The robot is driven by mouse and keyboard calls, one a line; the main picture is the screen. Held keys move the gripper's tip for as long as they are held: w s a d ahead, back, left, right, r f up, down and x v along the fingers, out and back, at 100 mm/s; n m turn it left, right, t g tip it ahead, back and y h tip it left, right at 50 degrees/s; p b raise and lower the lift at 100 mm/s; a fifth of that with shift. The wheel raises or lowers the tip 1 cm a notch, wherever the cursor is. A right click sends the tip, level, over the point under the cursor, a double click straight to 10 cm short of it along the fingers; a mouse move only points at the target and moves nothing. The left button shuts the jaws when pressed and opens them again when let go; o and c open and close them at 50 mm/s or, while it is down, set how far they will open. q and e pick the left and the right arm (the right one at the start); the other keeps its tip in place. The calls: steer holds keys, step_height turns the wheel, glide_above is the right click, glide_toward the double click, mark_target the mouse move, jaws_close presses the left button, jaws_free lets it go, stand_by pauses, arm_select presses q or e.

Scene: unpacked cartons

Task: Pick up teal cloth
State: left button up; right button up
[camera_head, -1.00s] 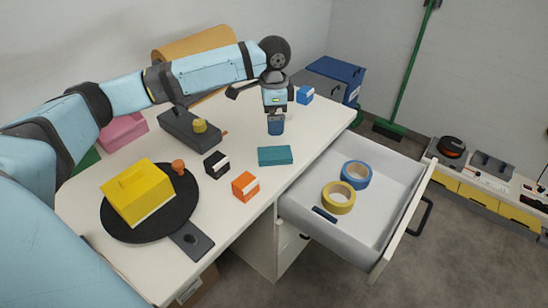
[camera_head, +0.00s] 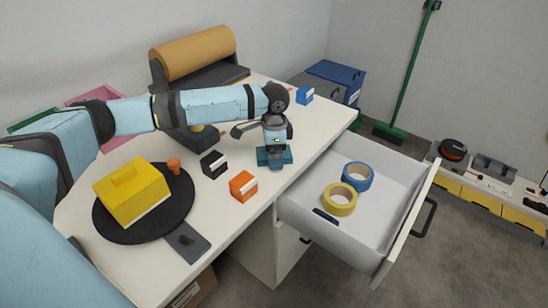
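The teal cloth (camera_head: 263,155) is a flat, folded rectangle on the white table near its right edge, beside the open drawer. My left gripper (camera_head: 276,165) points down directly over the cloth and hides its middle. Its fingertips are at or just above the cloth; I cannot tell whether they touch it or how far apart they are. My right gripper is not in view.
The open drawer (camera_head: 291,212) holds a blue tape roll (camera_head: 357,176) and a yellow tape roll (camera_head: 340,198). An orange box (camera_head: 243,186) and a black box (camera_head: 214,165) stand left of the cloth. A yellow block (camera_head: 131,194) sits on a black round plate (camera_head: 180,207).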

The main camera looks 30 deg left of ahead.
arm_select(q)
steer(key=shift+r, duration=0.1)
steer(key=c, duration=1.1)
steer(key=shift+r, duration=0.1)
step_height(320, 180, up, 20)
steer(key=p, duration=0.4)
